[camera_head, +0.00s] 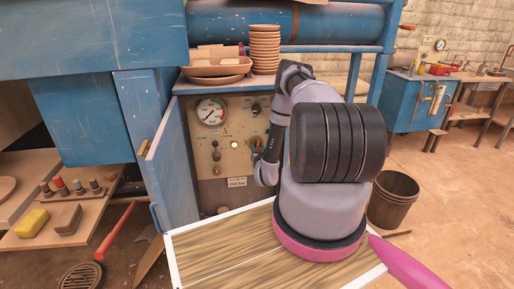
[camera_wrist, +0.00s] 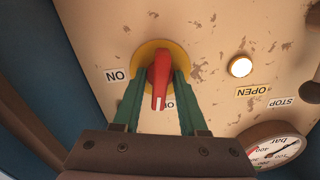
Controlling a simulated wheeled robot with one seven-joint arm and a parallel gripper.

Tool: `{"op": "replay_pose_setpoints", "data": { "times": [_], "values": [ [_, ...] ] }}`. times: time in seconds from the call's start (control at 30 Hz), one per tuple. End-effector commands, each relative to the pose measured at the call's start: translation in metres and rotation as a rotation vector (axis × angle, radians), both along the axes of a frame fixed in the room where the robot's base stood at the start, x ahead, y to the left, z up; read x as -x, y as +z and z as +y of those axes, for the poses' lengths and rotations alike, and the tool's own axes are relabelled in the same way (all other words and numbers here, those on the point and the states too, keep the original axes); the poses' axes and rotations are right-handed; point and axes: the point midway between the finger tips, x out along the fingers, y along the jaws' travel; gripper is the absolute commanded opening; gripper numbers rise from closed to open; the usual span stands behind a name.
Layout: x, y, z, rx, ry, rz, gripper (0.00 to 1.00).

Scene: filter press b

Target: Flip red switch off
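The red switch (camera_wrist: 161,72) is a red lever handle on a round yellow plate (camera_wrist: 138,55) on the worn beige panel. In the wrist view, which shows the lettering upside down, the handle points downward. An ON label (camera_wrist: 117,75) lies to its left; a second label (camera_wrist: 169,104), starting with O, is mostly hidden below the handle. My gripper (camera_wrist: 161,80) has its two green fingers on either side of the handle, with narrow gaps; I see no clear contact. In the head view my gripper (camera_head: 257,145) is at the panel, and the switch is mostly hidden.
An open blue door (camera_head: 172,165) stands left of the panel. A pressure gauge (camera_head: 211,111) and a lit white button (camera_wrist: 240,66) are on the panel. Stacked bowls (camera_head: 264,48) and a tray (camera_head: 216,66) sit above it. A bucket (camera_head: 393,199) stands at the right.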

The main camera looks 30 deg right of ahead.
Motion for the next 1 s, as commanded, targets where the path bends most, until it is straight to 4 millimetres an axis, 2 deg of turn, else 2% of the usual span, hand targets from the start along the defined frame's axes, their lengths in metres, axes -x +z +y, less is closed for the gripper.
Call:
{"op": "replay_pose_setpoints", "data": {
  "times": [0.03, 0.07, 0.23, 0.5, 0.8, 0.83, 1.0],
  "values": [
    [0.0001, 0.0, -0.0001, 0.0, 0.0, 0.0, 0.12],
    [0.0001, 0.0, 0.0, 0.0, 0.0, 0.0, 0.0],
    [0.0002, 0.0, 0.0001, 0.026, 0.0, 0.007, 0.0],
    [0.0004, -0.0003, 0.0005, 0.211, 0.0, 0.062, 0.0],
    [0.0006, -0.0005, 0.0005, 0.223, 0.0, 0.066, 0.0],
    [0.0007, -0.0005, 0.0005, 0.223, 0.0, 0.066, 0.5],
    [0.0005, -0.0004, 0.0006, 0.223, 0.0, 0.065, 0.5]
  ]
}}
